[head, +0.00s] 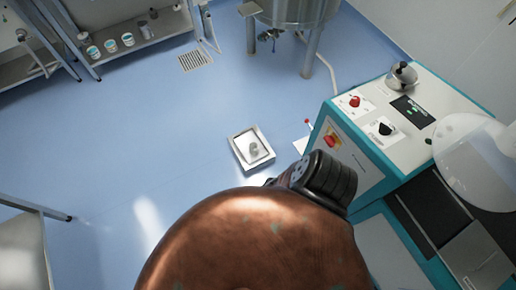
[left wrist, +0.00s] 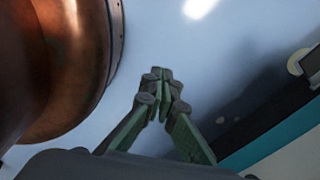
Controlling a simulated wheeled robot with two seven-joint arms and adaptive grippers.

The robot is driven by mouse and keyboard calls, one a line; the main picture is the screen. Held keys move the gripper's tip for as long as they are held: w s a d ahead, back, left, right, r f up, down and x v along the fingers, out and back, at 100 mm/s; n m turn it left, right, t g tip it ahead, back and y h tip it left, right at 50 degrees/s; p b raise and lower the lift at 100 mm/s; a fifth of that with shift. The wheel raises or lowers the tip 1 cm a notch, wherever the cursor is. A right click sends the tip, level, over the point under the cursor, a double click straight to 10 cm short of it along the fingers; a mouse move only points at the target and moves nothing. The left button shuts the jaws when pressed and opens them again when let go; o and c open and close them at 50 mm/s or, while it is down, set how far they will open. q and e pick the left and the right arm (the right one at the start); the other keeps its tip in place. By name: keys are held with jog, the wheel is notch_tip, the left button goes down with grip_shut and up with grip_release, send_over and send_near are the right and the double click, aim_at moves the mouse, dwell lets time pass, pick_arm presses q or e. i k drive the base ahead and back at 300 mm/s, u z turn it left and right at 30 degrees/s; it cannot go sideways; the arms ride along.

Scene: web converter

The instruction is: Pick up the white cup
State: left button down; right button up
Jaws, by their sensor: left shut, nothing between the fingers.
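Several small white cups with teal markings stand on a low shelf at the upper left of the head view; one of them is a white cup (head: 128,40). I cannot tell which one the task means. My left gripper (left wrist: 161,78) shows in the left wrist view, its green-grey fingers together and empty. It is over pale blue floor, beside a copper vessel. No cup shows in the left wrist view. The left gripper cannot be made out in the head view. My right gripper is in neither view.
A copper dome (head: 250,245) fills the lower middle of the head view. A teal and white machine (head: 350,165) stands at the right. A framed tray (head: 236,153) lies on the floor. A steel tank (head: 300,10) stands at the back. The blue floor at left is mostly clear.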

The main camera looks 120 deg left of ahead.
aim_at(253, 147)
jog(key=u, duration=4.05)
jog(key=k, duration=0.55)
jog(key=u, duration=1)
jog(key=i, duration=1.45)
jog(key=z, duration=1.35)
jog(key=i, duration=0.6)
jog(key=z, duration=0.55)
